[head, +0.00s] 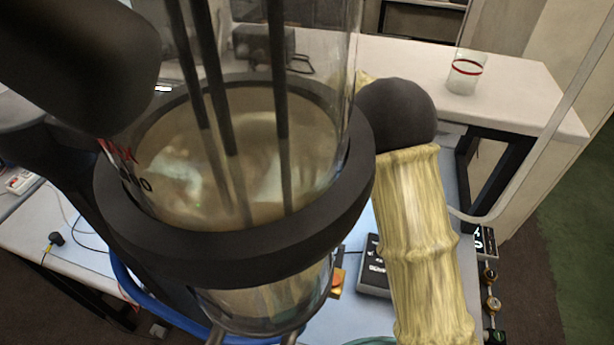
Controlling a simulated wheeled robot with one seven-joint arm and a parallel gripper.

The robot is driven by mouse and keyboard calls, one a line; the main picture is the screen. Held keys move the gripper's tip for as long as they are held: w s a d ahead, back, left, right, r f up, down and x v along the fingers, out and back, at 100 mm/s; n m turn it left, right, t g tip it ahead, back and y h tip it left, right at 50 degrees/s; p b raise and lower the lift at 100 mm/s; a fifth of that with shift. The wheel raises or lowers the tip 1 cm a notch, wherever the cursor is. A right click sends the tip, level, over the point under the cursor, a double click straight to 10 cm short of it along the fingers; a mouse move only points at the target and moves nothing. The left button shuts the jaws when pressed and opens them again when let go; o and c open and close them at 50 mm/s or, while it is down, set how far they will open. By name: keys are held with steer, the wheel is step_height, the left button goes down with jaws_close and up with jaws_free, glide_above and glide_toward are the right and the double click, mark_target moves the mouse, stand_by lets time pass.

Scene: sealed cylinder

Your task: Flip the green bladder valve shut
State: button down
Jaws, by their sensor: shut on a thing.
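My gripper is not visible in the head view. No green valve handle can be made out clearly. At the lower right edge of the bench, a row of small brass-coloured fittings (491,288) hangs beside dark blocks. A small dark greenish part (496,337) sits below them, cut by the bottom edge, and I cannot tell whether it is the valve. A large clear cylinder (330,60) with dark rods inside and murky tan contents fills the middle, hiding much of the bench behind it.
A thick black ring (235,255) surrounds the cylinder. A pale yellow ribbed sleeve (418,235) with a dark rounded top stands close on its right. A blue hose (150,300) curves below. A glass beaker (465,72) with a red band stands on the white back table (530,100).

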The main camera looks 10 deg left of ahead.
steer(key=c, duration=1.4)
jaws_free()
steer(key=shift+c, duration=0.2)
steer(key=shift+r, duration=0.15)
step_height(320, 180, up, 17)
steer(key=b, duration=0.1)
steer(key=shift+b, duration=0.35)
steer(key=shift+r, duration=0.1)
